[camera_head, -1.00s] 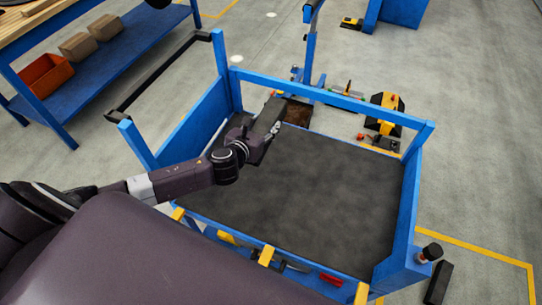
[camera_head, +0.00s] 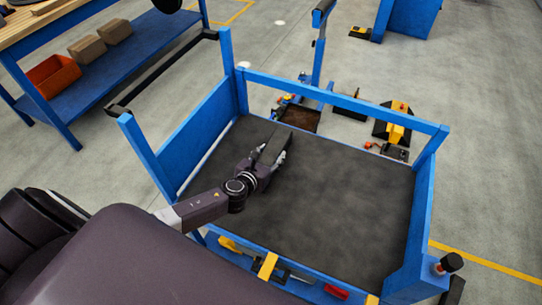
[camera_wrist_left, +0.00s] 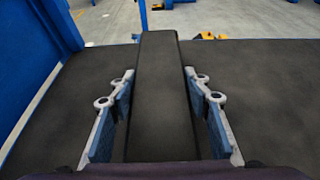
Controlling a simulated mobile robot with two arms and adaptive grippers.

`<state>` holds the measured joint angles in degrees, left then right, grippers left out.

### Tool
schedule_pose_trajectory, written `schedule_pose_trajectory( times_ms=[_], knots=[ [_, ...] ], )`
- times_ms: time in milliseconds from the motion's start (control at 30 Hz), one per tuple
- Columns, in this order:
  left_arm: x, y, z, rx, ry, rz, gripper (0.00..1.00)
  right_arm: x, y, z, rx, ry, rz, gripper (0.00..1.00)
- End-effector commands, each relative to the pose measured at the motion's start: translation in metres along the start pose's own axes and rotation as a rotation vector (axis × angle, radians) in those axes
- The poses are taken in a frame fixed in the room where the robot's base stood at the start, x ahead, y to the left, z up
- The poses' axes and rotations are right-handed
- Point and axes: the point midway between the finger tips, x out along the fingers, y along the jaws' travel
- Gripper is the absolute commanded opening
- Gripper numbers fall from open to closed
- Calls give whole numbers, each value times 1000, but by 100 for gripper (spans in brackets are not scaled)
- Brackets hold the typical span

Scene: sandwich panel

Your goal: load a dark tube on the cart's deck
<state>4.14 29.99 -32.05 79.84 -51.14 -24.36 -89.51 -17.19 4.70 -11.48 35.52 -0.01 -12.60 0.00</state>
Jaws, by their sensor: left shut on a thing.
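The cart (camera_head: 180,157) has a blue frame and a dark grey deck (camera_head: 335,205). My left gripper (camera_head: 268,160) is over the left part of the deck, low and close to its surface. It is shut on a dark rectangular tube (camera_head: 274,146). In the left wrist view the tube (camera_wrist_left: 162,95) lies lengthwise between the two blue-padded fingers (camera_wrist_left: 163,110) and points away over the deck (camera_wrist_left: 260,85). I cannot tell whether the tube touches the deck. My right gripper is not in view.
Blue rails and corner posts (camera_head: 345,100) surround the deck. A workbench with a blue shelf (camera_head: 105,75), an orange bin (camera_head: 53,78) and cardboard boxes (camera_head: 87,49) stands at the left. Yellow and black items (camera_head: 396,122) lie beyond the cart. Most of the deck is clear.

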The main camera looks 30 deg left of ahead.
Motion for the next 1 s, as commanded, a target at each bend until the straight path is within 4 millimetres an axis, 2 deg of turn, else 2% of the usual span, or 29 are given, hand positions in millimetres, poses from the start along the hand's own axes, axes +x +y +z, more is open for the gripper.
schedule_pose_trajectory(
  times_ms=[333,367,500,867,1000],
  knots=[
    [2,0,2,1,-7,0,0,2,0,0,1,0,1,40],
    [1,0,-2,1,0,0,46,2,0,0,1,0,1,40],
    [0,0,-1,1,0,0,62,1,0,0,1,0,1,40],
    [-2,0,1,1,0,0,62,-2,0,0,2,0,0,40],
    [-17,1,0,3,1,0,62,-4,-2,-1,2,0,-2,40]
  ],
)
